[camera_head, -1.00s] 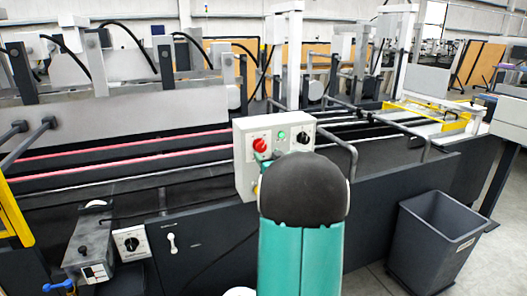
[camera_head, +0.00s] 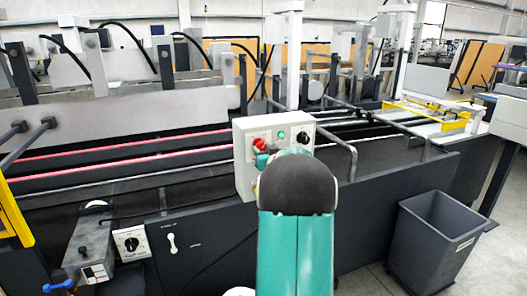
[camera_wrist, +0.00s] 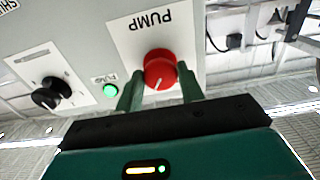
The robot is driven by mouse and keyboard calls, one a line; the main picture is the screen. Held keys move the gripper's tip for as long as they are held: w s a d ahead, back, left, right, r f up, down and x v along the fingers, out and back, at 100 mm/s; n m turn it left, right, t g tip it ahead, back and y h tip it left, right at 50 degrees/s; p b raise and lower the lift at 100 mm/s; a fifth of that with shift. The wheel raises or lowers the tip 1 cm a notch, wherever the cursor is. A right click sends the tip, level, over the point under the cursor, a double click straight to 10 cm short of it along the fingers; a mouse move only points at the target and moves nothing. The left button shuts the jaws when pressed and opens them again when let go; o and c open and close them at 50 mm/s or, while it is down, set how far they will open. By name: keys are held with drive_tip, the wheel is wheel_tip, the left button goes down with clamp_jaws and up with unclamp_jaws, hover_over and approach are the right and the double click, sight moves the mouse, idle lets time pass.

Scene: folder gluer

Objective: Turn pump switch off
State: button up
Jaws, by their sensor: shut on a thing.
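The pump switch is a round red knob (camera_wrist: 160,68) on a white plate marked PUMP, which is upside down in the wrist view. Its white line points toward the bottom of that view. My gripper (camera_wrist: 159,87) has its two green fingers on either side of the knob, shut on it. In the head view the red knob (camera_head: 259,144) is at the left of the grey control box (camera_head: 241,165), with a green fingertip just below it. My arm's dark rounded joint hides the lower right of the box.
A black knob (camera_wrist: 52,93) and a lit green button (camera_wrist: 110,91) share the panel. The box stands on the machine's front edge, near a bent grey rail (camera_head: 352,158). A grey bin (camera_head: 436,240) stands on the floor at right.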

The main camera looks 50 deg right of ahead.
drive_tip(key=shift+n, duration=0.5)
drive_tip(key=n, duration=0.2)
drive_tip(key=shift+n, duration=0.4)
drive_tip(key=n, duration=0.3)
drive_tip(key=shift+n, duration=0.4)
drive_tip(key=n, duration=0.6)
drive_tip(key=shift+n, duration=0.3)
drive_tip(key=o, duration=1)
drive_tip(key=v, duration=1.3)
drive_tip(key=shift+s+a, duration=0.1)
drive_tip(key=shift+s, duration=0.3)
